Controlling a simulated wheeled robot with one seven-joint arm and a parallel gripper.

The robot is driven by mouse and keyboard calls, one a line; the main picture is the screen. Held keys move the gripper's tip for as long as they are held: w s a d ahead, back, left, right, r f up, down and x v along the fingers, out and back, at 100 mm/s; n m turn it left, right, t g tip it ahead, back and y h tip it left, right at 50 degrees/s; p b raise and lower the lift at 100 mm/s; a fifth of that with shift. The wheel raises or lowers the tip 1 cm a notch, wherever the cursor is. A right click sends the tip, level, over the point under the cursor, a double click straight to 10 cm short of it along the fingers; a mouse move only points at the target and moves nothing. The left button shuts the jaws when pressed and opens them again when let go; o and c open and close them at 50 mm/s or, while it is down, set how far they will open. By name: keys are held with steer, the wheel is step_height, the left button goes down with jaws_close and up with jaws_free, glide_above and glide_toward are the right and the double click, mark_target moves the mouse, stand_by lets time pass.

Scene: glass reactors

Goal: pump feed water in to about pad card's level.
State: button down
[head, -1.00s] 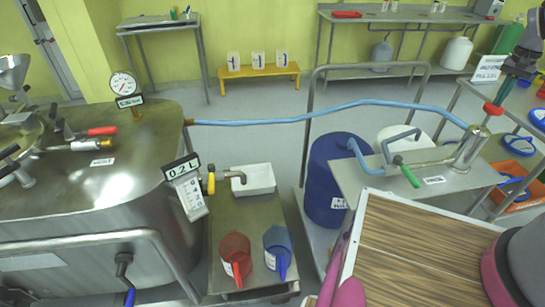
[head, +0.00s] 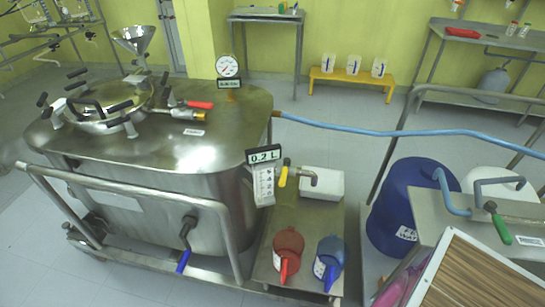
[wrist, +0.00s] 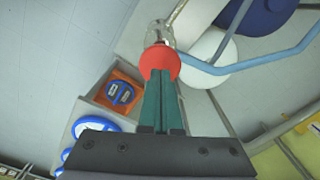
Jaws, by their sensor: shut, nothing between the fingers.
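The steel reactor (head: 170,190) stands at left in the head view. A scale strip (head: 264,187) hangs on its right side under a "0.2 L" display (head: 263,155). I cannot make out a pad card. A blue hose (head: 400,133) runs from the reactor's top toward the right. In the wrist view, my gripper (wrist: 160,82) is shut, its green fingers close together. A round red knob (wrist: 160,62) shows at their tips, above the metal pump; I cannot tell whether they touch.
A green-handled valve (head: 501,228) sits on the right bench. Red (head: 288,250) and blue (head: 329,258) jugs and a white tub (head: 322,184) are on the low shelf beside the reactor. The wrist view shows an orange crate (wrist: 127,78) and white drum (wrist: 208,50).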

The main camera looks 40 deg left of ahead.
steer(key=shift+s+f, duration=0.1)
steer(key=shift+f, duration=4.2)
steer(key=shift+r, duration=4.4)
steer(key=shift+f, duration=4.45)
steer(key=shift+r, duration=4.5)
steer(key=shift+f, duration=0.1)
